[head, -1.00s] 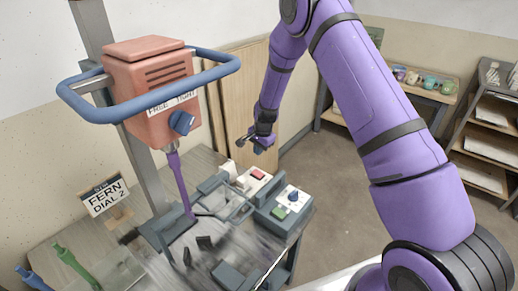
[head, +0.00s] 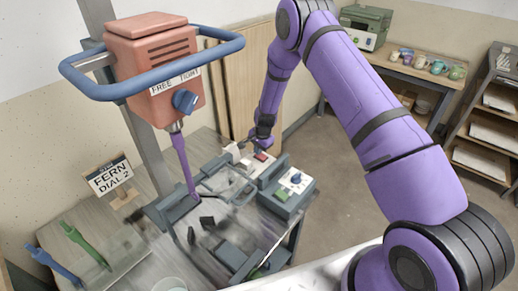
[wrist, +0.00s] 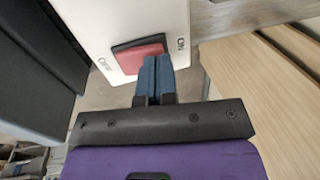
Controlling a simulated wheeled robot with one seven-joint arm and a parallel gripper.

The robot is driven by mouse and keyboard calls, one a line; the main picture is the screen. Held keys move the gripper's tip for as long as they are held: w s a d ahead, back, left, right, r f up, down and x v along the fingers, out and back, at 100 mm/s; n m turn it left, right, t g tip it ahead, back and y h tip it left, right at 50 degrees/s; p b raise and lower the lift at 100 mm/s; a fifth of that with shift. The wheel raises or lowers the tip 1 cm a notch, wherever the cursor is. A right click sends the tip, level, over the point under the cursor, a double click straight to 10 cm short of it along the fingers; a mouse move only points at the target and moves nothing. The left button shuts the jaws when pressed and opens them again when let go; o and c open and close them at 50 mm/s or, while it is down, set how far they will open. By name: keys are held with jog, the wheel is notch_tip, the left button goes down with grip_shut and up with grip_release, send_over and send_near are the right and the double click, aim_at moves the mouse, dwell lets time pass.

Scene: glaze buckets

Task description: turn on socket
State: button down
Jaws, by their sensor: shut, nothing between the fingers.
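The socket is a white box (head: 246,163) with a red rocker switch (head: 261,156), at the back of the bench in the head view. In the wrist view the white plate (wrist: 165,18) fills the top middle, and its red switch (wrist: 138,52) sits in a dark frame. My gripper (head: 257,148) is right at the switch. Its blue fingers (wrist: 155,62) are shut together and empty, overlapping the switch's lower right part. I cannot tell whether they touch it.
A grey box with a white top, a blue knob and a green button (head: 290,188) stands just right of the socket. A mixer with a red housing (head: 158,85) and blue handle ring stands left. A "FERN DIAL 2" sign (head: 109,177) stands at the left. Shelves line the right.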

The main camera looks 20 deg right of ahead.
jog(key=shift+f, duration=0.25)
jog(key=shift+s, duration=0.1)
dwell(0.3)
jog(key=shift+s+d+r, duration=0.25)
jog(key=shift+s+d, duration=0.1)
jog(key=shift+s, duration=0.2)
jog(key=shift+r, duration=0.2)
notch_tip(320, 180, up, 13)
jog(key=s+d, duration=0.1)
jog(key=s, duration=0.1)
jog(key=shift+d+r, duration=0.2)
